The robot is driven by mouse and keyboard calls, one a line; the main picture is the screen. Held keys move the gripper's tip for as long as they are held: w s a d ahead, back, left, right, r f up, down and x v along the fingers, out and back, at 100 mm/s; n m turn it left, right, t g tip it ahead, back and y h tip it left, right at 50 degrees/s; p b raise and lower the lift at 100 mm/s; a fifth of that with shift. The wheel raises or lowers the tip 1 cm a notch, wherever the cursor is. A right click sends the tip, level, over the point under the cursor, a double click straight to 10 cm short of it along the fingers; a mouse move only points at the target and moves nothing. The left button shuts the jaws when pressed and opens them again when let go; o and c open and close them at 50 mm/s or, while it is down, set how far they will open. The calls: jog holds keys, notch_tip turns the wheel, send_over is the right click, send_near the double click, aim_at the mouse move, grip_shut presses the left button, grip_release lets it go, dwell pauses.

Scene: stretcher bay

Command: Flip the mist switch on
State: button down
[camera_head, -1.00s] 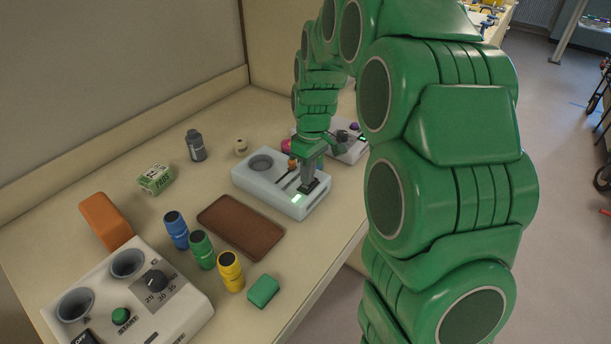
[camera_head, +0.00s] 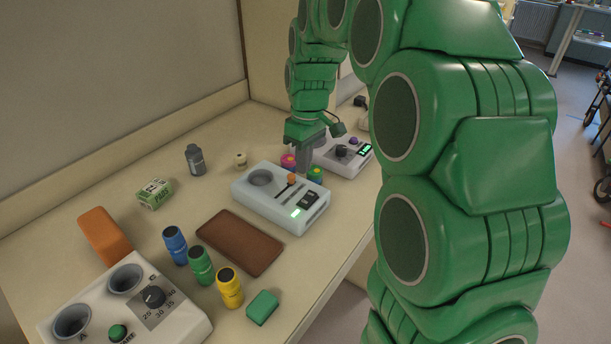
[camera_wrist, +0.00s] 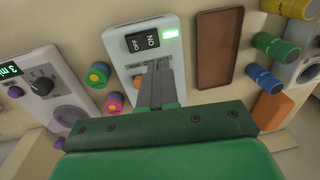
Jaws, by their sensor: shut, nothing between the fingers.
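A pale box-shaped device (camera_head: 265,208) stands on the bench with a round grey cup, an orange-knobbed slider (camera_head: 291,178) and a dark rocker switch (camera_head: 308,198). In the wrist view the rocker (camera_wrist: 143,41) is marked OFF and ON; which side is pressed I cannot tell. A green light (camera_wrist: 170,33) beside it is lit. My gripper (camera_head: 306,172) is shut and empty, above the far side of the device, apart from the rocker. Its fingertips (camera_wrist: 158,73) show in the wrist view and cover part of the slider area.
A second device (camera_head: 345,160) with a dial and green display stands behind. Pink (camera_head: 288,162) and green-yellow (camera_head: 315,175) knobs or jars stand between. A brown pad (camera_head: 240,242), several coloured bottles and a larger device (camera_head: 130,300) lie nearer.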

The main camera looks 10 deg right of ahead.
jog(key=r, duration=0.4)
jog(key=shift+s+a+r, duration=0.25)
jog(key=shift+s, duration=0.1)
jog(key=s+d+f+m, duration=0.1)
jog(key=s+m, duration=0.2)
jog(key=s, duration=0.8)
jog(key=s+d+f+m, duration=0.2)
jog(key=s+m, duration=0.1)
jog(key=s, duration=0.9)
jog(key=s+d+f+m+g, duration=0.1)
jog(key=s+d+f+m, duration=0.1)
jog(key=s, duration=1)
jog(key=shift+d+f+m+h, duration=0.15)
jog(key=shift+d+m+h, duration=0.1)
jog(key=shift+m+h, duration=0.2)
